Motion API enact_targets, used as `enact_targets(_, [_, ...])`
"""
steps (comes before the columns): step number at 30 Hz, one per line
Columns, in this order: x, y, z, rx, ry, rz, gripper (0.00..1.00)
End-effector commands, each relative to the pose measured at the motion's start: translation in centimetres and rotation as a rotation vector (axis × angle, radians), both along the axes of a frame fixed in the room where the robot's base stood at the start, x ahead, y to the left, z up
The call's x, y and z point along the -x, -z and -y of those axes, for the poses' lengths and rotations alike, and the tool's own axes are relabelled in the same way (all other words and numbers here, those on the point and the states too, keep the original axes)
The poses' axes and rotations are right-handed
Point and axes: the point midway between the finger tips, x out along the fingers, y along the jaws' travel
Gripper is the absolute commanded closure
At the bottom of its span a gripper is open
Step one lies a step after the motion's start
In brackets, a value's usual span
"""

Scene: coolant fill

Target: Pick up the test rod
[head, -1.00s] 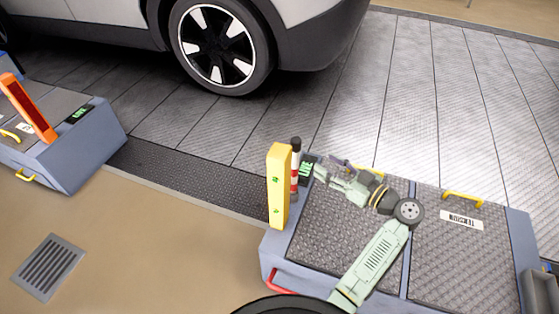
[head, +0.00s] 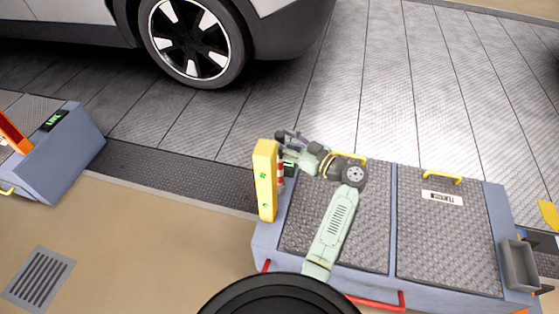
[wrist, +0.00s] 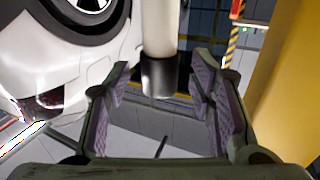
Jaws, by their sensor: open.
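The test rod (head: 281,174) stands upright beside the yellow post (head: 265,182), its red and white bands partly showing in the head view and its top hidden by my gripper. In the wrist view, a pale shaft with a black end (wrist: 160,77) lines up with the gap between my fingers. My gripper (head: 287,143) is open around or just short of that black end; I cannot tell which. Its purple-grey pads (wrist: 163,85) stand apart on both sides, with clear gaps to the rod.
The yellow post also fills the right of the wrist view (wrist: 287,85). The blue cabinet (head: 262,240) has textured top panels, yellow handles (head: 441,177) and a red rail (head: 385,303). A car (head: 270,25) stands behind on metal flooring. A second blue cabinet (head: 70,155) is at left.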

Motion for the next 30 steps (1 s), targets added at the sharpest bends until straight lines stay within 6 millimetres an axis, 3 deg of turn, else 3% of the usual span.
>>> enact_targets(3, [-0.75, -0.04, -0.99, 0.0, -0.001, -0.001, 0.51])
enact_targets(11, [-0.9, 0.11, -1.16, 0.001, 0.0, -0.001, 0.51])
enact_targets(30, [-0.88, 0.1, -1.13, 0.0, 0.0, -0.001, 0.93])
